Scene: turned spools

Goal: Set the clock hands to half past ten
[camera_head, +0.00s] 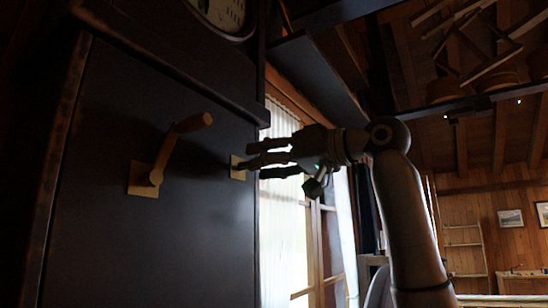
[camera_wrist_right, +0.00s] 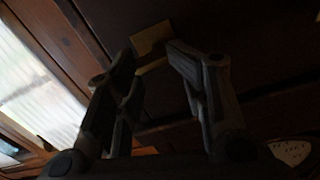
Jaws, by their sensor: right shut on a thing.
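The clock is a tall dark case (camera_head: 150,240), and only the lower part of its pale dial (camera_head: 222,10) shows at the top of the head view. No hands can be read there. A corner of the dial (camera_wrist_right: 291,152) also shows in the wrist view. A crank (camera_head: 168,148) with a brass-coloured plate and a wooden grip sits on the left of the case front, its grip pointing up and right. My right gripper (camera_head: 252,166) is at a second small plate (camera_head: 236,168) farther right. In the wrist view its fingers (camera_wrist_right: 152,62) are around a yellowish crank part, mostly hidden. My left gripper is out of view.
A bright curtained window (camera_head: 285,230) stands right beyond the case. A dark ledge (camera_head: 170,60) juts out above the cranks. Wooden beams and a shelf (camera_head: 463,245) are far off at the right. The case front around the left crank is clear.

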